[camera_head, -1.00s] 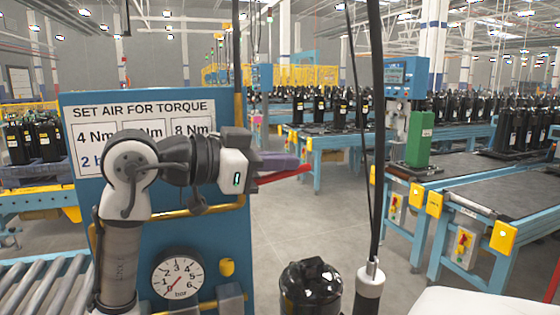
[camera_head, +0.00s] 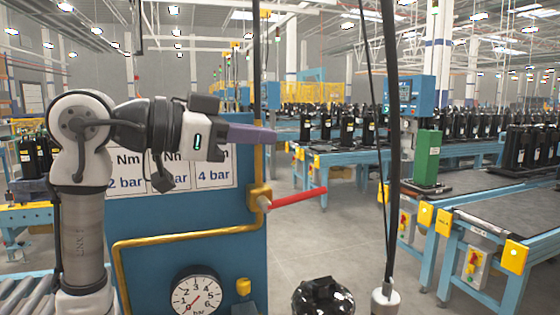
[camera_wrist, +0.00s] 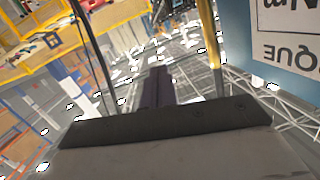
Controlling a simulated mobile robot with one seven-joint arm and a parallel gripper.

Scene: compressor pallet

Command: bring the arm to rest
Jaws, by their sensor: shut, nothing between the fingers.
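My gripper (camera_head: 275,138) is at the end of my raised arm in the head view, pointing right in front of the blue panel with the torque sign. Its purple-grey fingers are together with nothing between them. In the wrist view the shut fingers (camera_wrist: 157,88) stick out past the dark gripper body, with only open hall behind them. The gripper touches nothing that I can see. My arm stands upright at the left and bends over at the elbow.
The blue panel (camera_head: 215,270) carries a torque sign (camera_head: 215,178), a yellow pipe (camera_head: 180,237), a red lever (camera_head: 298,198) and a pressure gauge (camera_head: 195,296). A black cable (camera_head: 393,150) hangs right of the gripper. A black compressor (camera_head: 322,297) stands below. Conveyors are farther right.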

